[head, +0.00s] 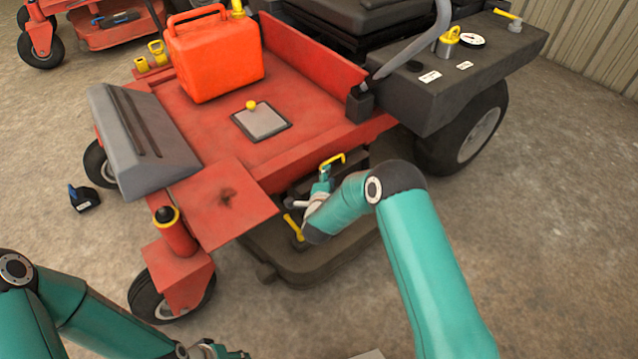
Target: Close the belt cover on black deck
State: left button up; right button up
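The black deck (312,263) lies low under the red mower body. A yellow handle (333,159) shows above it, beside the mower's red side; I cannot tell whether it belongs to the belt cover. The belt cover itself cannot be made out clearly, as my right arm and wrist hide part of the deck. My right gripper (322,186) is over the deck with its tip just below the yellow handle. Contact and finger opening cannot be told. My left gripper (228,352) is at the bottom edge, partly cut off, away from the deck.
A yellow lever (293,227) stands on the deck left of my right wrist. The red footplate (222,203) overhangs the deck's left end. An orange fuel can (213,54) stands on the mower floor. A small black box (83,198) lies on the ground. Open concrete lies at right.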

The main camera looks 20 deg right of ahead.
aim_at(331, 174)
jog(key=shift+m+h, duration=0.3)
jog(key=shift+m, duration=0.1)
jog(key=b+x, duration=0.2)
jog(key=x, duration=0.4)
jog(key=shift+w+d+f+b, duration=0.2)
jog(key=shift+w+f+b, duration=0.05)
jog(key=shift+w+b, duration=0.05)
jog(key=shift+w+d, duration=0.25)
jog(key=shift+w, duration=0.35)
grip_shut()
jog(key=shift+f, duration=0.1)
